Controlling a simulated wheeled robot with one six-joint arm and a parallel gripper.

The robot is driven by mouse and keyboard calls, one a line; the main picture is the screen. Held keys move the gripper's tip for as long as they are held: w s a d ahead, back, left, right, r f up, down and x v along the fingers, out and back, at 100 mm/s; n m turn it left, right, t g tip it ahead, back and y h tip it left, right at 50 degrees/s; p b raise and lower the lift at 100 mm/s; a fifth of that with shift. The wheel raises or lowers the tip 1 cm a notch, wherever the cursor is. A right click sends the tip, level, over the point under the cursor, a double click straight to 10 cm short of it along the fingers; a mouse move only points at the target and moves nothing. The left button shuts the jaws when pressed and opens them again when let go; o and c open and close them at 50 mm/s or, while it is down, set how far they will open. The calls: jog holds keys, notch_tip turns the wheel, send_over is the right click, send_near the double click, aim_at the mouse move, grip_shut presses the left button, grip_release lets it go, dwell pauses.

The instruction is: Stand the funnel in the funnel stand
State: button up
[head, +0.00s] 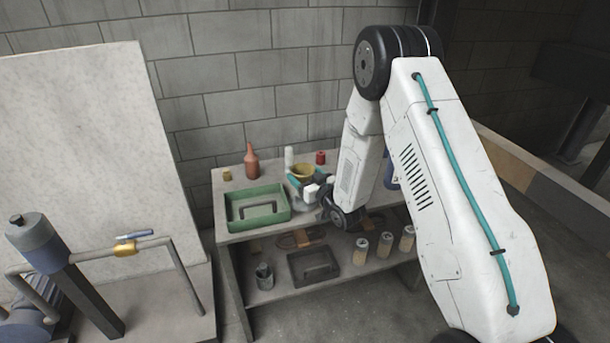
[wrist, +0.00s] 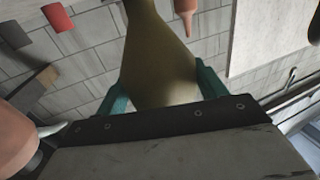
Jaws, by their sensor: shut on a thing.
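The yellow funnel (head: 303,170) is in my gripper (head: 302,180), above the right part of the bench top in the head view, its wide mouth facing up. In the wrist view the olive-yellow funnel (wrist: 157,65) fills the middle between the two teal fingers of my gripper (wrist: 163,85), which are shut on it. Its far end is cut off by the top edge there. I cannot make out the funnel stand in either view; my arm hides part of the bench's right side.
A green tray (head: 286,215) stands left of my gripper. Behind are a red-brown bottle (head: 251,163), a white bottle (head: 289,156) and a red can (head: 320,157). The lower shelf holds a dark tray (head: 293,270) and several tan canisters (head: 361,250). The bench's front left corner (head: 226,236) is bare.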

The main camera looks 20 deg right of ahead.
jog(key=shift+f, duration=0.75)
dwell(0.5)
jog(key=o, duration=1.1)
jog(key=v, duration=0.8)
jog(key=s+d+r+m+g+h, duration=0.1)
jog(key=s+d+r+g+h, duration=0.15)
jog(key=r, duration=0.55)
jog(key=s+d+r+g+h, duration=0.1)
jog(key=s+r+g+h, duration=0.25)
jog(key=r, duration=0.55)
jog(key=s+a+r+g, duration=0.1)
jog(key=s+r+g, duration=0.2)
jog(key=s, duration=0.8)
jog(key=s+a+r+m+g, duration=0.1)
jog(key=s+r+g, duration=0.2)
jog(key=s, duration=0.9)
jog(key=s+r+m+g, duration=0.1)
jog(key=s+r+g, duration=0.3)
jog(key=s, duration=0.7)
jog(key=shift+s+a+r+y, duration=0.15)
jog(key=shift+a+y, duration=0.25)
